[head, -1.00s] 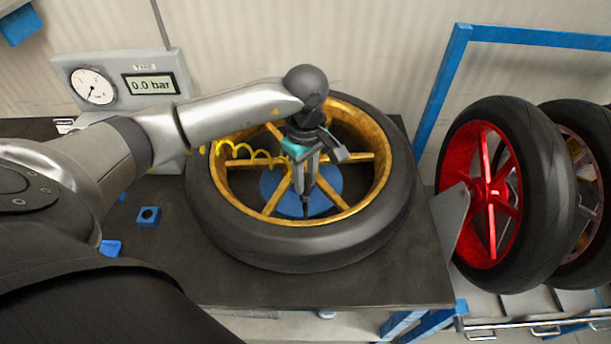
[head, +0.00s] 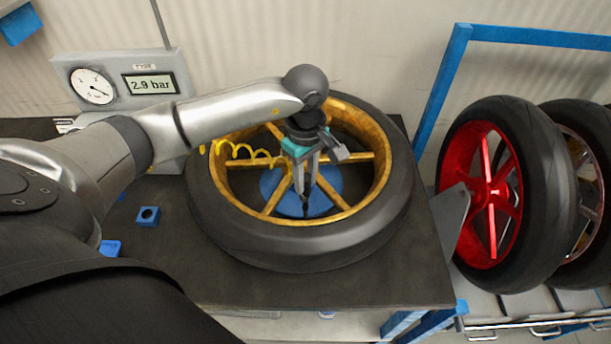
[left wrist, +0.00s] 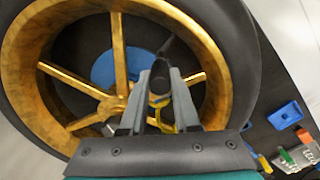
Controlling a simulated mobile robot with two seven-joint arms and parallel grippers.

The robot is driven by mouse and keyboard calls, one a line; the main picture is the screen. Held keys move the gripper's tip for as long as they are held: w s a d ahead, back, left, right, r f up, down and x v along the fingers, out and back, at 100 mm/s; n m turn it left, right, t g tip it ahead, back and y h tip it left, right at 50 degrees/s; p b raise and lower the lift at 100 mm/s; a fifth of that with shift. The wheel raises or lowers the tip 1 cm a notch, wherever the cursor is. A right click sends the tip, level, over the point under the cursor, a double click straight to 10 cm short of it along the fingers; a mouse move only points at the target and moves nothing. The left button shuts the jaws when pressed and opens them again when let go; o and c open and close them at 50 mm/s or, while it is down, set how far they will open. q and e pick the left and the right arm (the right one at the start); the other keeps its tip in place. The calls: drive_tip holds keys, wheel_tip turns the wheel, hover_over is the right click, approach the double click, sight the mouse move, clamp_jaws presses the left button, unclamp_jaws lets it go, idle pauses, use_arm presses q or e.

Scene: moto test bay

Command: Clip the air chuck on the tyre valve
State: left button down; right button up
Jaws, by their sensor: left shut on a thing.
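The tyre (head: 300,245) lies flat on the dark bench, around a gold spoked rim (head: 375,195). My left gripper (head: 305,205) points down inside the rim, near its front inner edge. In the left wrist view my left gripper (left wrist: 158,75) is shut on the air chuck (left wrist: 160,82), a dark piece with a yellow part below it. The yellow coiled hose (head: 240,153) runs from the left toward the gripper. The valve cannot be made out clearly at the chuck's tip. The gauge box (head: 120,80) reads 2.9 bar. My right gripper is not in view.
A blue round support (head: 325,180) shows under the wheel through the spokes. A blue block with a hole (head: 148,216) sits on the bench at left. A wheel with a red rim (head: 490,190) stands in a blue rack (head: 445,90) at right. The bench front (head: 300,290) is bare.

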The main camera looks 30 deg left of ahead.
use_arm(q)
drive_tip(key=shift+c, duration=0.8)
unclamp_jaws()
drive_tip(key=shift+r+p, duration=2.2)
drive_tip(key=shift+r, duration=1.35)
drive_tip(key=shift+s+f, duration=0.1)
